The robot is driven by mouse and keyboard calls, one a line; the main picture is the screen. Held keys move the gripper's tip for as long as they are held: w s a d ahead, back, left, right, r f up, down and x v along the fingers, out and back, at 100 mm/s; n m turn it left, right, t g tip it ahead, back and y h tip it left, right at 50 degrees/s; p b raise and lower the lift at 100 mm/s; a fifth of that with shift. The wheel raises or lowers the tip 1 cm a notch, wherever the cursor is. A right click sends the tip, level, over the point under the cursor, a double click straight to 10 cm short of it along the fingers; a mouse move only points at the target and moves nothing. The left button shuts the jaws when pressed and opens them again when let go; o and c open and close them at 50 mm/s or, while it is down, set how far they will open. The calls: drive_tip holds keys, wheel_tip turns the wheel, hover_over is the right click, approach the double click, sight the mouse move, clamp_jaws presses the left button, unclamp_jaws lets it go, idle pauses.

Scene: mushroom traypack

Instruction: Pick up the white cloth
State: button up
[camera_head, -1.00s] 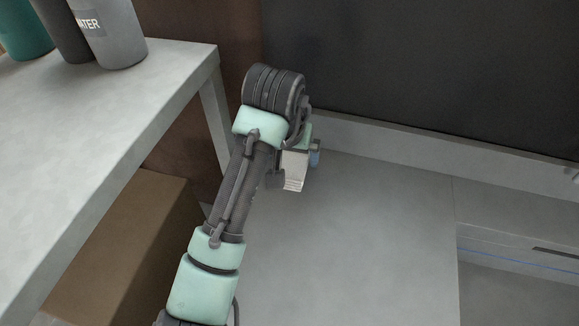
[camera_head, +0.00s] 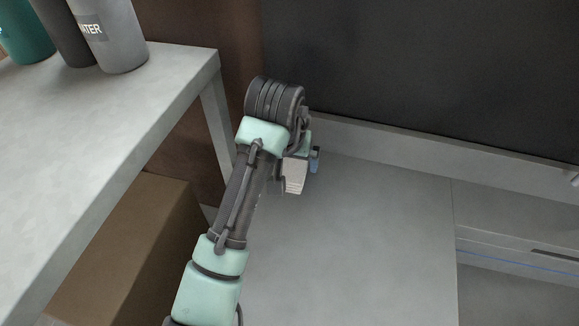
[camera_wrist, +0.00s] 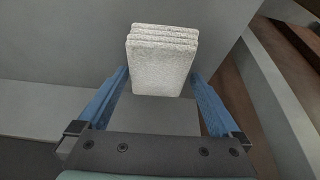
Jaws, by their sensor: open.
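The white cloth (camera_wrist: 162,65) is a folded, layered block. In the wrist view it lies between and just ahead of the two blue fingers of my gripper (camera_wrist: 160,78), with a gap visible on each side. My gripper is open and does not hold it. In the head view the cloth (camera_head: 293,177) shows as a small pale block below my wrist, over the grey surface. One blue finger shows at its right; the other is mostly hidden by my arm.
A grey table (camera_head: 110,120) stands at the left with several bottles (camera_head: 110,40) on it. A brown box (camera_head: 125,245) is beneath it. A dark panel (camera_head: 430,70) with a grey ledge closes the back. The grey surface (camera_head: 350,250) to the right of my arm is clear.

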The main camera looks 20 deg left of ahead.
sight(291, 163)
drive_tip(key=c, duration=1.2)
drive_tip(key=shift+r+b, duration=0.1)
drive_tip(key=shift+b, duration=0.2)
wheel_tip(291, 163, up, 10)
drive_tip(key=shift+r+p, duration=0.2)
drive_tip(key=shift+p, duration=0.5)
